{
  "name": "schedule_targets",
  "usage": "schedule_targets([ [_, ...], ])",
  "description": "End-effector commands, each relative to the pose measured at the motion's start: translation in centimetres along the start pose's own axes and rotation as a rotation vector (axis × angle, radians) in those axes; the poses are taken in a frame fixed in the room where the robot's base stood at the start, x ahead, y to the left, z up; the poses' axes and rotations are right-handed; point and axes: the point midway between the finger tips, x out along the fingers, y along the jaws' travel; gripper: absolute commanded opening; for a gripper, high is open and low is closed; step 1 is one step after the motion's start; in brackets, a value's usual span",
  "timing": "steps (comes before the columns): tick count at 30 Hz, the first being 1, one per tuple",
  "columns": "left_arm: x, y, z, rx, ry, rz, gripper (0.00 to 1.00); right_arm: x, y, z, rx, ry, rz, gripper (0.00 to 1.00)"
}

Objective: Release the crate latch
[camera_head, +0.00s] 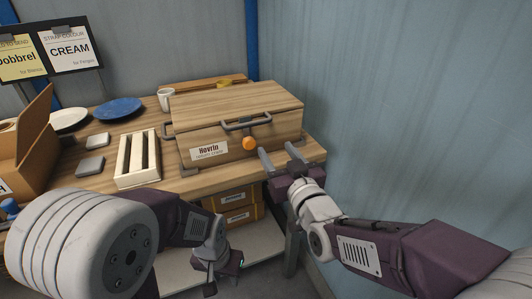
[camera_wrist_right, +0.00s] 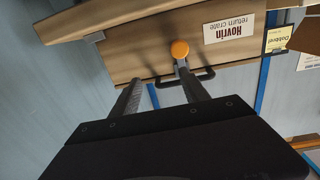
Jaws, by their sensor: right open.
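The wooden crate (camera_head: 190,146), labelled "Hovrin return crate", stands on the bench with its lid down. On its front is a latch with a grey bar (camera_head: 246,122) and an orange knob (camera_head: 249,143) hanging below. In the right wrist view the knob (camera_wrist_right: 179,49) shows close ahead, near the tip of one finger. My right gripper (camera_head: 278,152) is open and empty, just right of the knob at the crate's front. I cannot tell whether a finger touches the knob. My left gripper (camera_head: 222,268) hangs low in front of the bench, away from the crate; its jaws are unclear.
A wall (camera_head: 400,100) stands close on the right. Drawers (camera_head: 237,198) sit below the bench top.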

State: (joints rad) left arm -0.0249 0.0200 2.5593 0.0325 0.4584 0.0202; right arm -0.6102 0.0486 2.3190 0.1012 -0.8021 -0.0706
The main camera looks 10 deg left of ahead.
Motion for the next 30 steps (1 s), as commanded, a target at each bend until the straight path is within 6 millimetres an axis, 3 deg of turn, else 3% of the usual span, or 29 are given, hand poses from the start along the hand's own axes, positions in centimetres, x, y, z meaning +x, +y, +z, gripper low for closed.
schedule_targets([
  [1,1.7,0.0,0.2,0.000,0.000,0.000,0.36,-0.1,-1.0,1.7,0.000,0.000,-0.020,0.53],
  [3,2.4,-0.1,0.3,0.000,-0.001,0.000,0.36,-0.1,-2.0,2.4,0.000,-0.001,-0.040,0.53],
  [11,2.5,-0.1,0.3,0.000,0.000,0.000,0.36,0.1,-2.9,2.6,0.000,-0.002,-0.058,0.53],
  [22,3.2,-0.1,0.3,0.000,0.000,0.000,0.36,7.1,-3.2,2.7,0.000,-0.003,-0.057,0.53],
  [30,3.2,-0.1,0.4,0.000,0.000,0.000,0.36,8.9,-3.3,2.6,0.000,-0.003,-0.057,0.53],
])
